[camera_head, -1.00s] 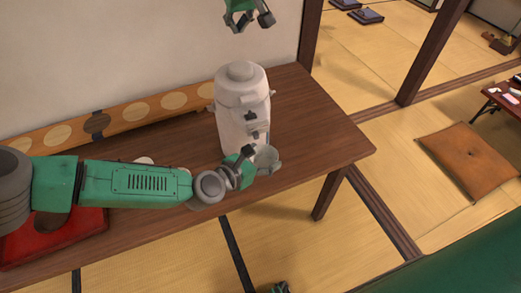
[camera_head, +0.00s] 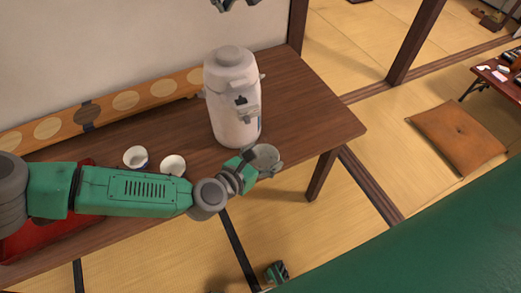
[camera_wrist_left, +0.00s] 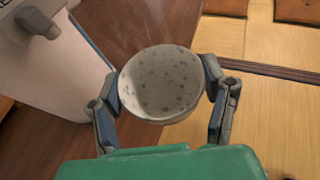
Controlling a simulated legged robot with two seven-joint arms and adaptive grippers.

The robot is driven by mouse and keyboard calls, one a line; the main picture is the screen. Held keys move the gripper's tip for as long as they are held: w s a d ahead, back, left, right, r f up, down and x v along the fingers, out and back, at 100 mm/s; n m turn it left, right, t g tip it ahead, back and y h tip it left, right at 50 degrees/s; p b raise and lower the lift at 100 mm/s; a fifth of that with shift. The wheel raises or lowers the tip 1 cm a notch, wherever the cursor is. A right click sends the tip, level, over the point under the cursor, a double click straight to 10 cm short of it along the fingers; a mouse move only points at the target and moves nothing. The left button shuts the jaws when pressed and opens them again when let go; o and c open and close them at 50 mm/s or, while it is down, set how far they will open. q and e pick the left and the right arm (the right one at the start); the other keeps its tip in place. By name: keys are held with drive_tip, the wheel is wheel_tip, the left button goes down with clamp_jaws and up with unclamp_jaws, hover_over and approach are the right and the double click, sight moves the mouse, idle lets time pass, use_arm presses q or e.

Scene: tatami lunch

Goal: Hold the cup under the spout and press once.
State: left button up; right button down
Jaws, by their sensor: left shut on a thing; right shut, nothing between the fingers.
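The white dispenser pot (camera_head: 226,100) stands upright on the wooden table. Its round top (camera_head: 230,54) is uncovered and its spout (camera_head: 246,113) faces front right. My left gripper (camera_head: 256,163) is shut on a pale speckled cup (camera_head: 268,155), held by its sides. The cup is apart from the pot, below and right of the spout in the head view. In the left wrist view the cup (camera_wrist_left: 160,85) opens toward the camera, between both fingers, with the pot (camera_wrist_left: 50,70) at left. My right gripper (camera_head: 236,4) is shut and empty above the pot, mostly cut off by the top edge.
Two white cups (camera_head: 136,157) (camera_head: 173,165) stand on the table (camera_head: 300,120) behind my left arm. A red tray (camera_head: 50,235) lies partly under that arm. A long board with discs (camera_head: 160,88) runs along the wall. The table's right end is clear.

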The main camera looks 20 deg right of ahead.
use_arm(q)
drive_tip(key=shift+s, duration=1.9)
